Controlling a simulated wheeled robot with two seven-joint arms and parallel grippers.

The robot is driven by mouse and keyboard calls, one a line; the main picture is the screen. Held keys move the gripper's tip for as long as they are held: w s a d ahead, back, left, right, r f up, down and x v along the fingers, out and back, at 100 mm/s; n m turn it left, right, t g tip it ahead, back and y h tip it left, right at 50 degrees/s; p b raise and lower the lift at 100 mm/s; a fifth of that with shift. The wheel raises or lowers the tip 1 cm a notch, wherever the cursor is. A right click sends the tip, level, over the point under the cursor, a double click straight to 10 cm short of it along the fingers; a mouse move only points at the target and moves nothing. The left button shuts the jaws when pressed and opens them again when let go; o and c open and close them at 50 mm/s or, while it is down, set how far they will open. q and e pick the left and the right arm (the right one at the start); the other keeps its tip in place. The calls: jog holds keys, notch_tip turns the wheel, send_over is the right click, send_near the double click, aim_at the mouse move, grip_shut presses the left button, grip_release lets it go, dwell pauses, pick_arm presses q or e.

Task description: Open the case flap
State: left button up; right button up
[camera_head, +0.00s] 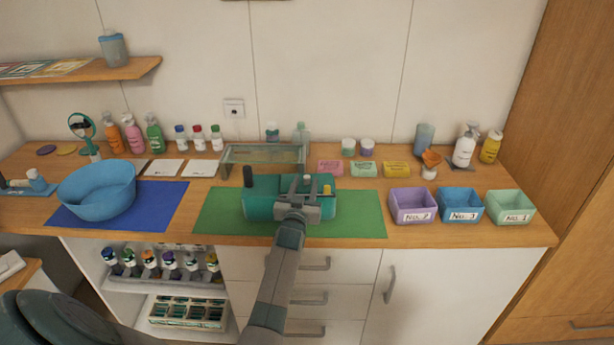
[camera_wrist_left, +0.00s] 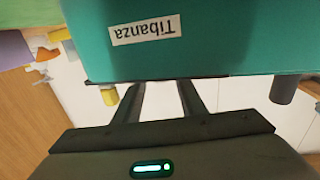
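The teal case (camera_head: 262,205) lies on the green mat (camera_head: 360,222) at the middle of the counter. Its teal face with an upside-down "Tibanza" label (camera_wrist_left: 143,29) fills the top of the left wrist view. My left gripper (camera_head: 306,192) is over the case's front, right of its middle. In the left wrist view its two fingers (camera_wrist_left: 158,88) stand apart with a gap between them and reach the dark edge of the case. The fingertips are hidden there, so I cannot tell whether they touch it. No raised flap is visible. My right gripper is not in view.
A glass-topped stand (camera_head: 262,155) is behind. A blue bowl (camera_head: 97,190) is left; purple (camera_head: 413,206), blue (camera_head: 461,206) and green (camera_head: 510,207) bins are right.

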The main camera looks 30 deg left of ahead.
aim_at(307, 181)
pick_arm(q)
jog(key=shift+p+x, duration=0.3)
jog(key=shift+x, duration=1.45)
grip_shut()
